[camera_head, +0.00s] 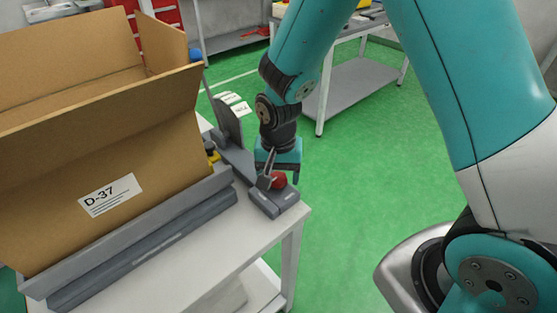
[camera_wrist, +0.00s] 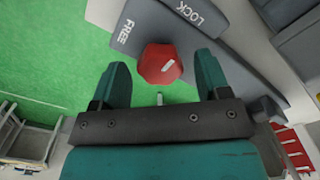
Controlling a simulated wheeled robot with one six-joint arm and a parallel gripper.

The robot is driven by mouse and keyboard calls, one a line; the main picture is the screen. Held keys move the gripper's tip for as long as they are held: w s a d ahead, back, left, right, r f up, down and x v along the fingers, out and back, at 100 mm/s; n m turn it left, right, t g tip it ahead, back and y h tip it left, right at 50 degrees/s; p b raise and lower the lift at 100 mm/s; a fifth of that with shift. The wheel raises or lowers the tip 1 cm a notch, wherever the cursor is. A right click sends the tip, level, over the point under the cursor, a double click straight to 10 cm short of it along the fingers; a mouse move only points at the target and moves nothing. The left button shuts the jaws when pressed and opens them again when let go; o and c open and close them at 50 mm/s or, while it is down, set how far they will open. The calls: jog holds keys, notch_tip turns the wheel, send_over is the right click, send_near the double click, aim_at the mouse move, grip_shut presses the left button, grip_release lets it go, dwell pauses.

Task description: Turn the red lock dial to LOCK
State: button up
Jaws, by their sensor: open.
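The red lock dial (camera_wrist: 160,64) is a faceted red knob with a small white mark, mounted on a grey panel (camera_wrist: 136,29) with the words FREE and LOCK. In the wrist view the white mark is slanted, and which word it points to is hard to tell. In the head view the dial (camera_head: 278,181) sits at the near right end of the grey fixture. My gripper (camera_wrist: 160,80) is open, with one finger on each side of the dial in the picture. Whether the fingers touch it cannot be told. In the head view my gripper (camera_head: 277,174) is right over the dial, partly hiding it.
A large open cardboard box (camera_head: 150,145) labelled D-37 stands on the white table (camera_head: 205,262), left of the dial. Dark grey bars (camera_head: 150,240) run along its front. Green floor (camera_head: 350,210) is free to the right. Another table (camera_head: 345,85) stands behind.

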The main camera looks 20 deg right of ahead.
aim_at(278, 177)
notch_tip(278, 177, up, 17)
jog(key=shift+r, duration=0.2)
dwell(0.5)
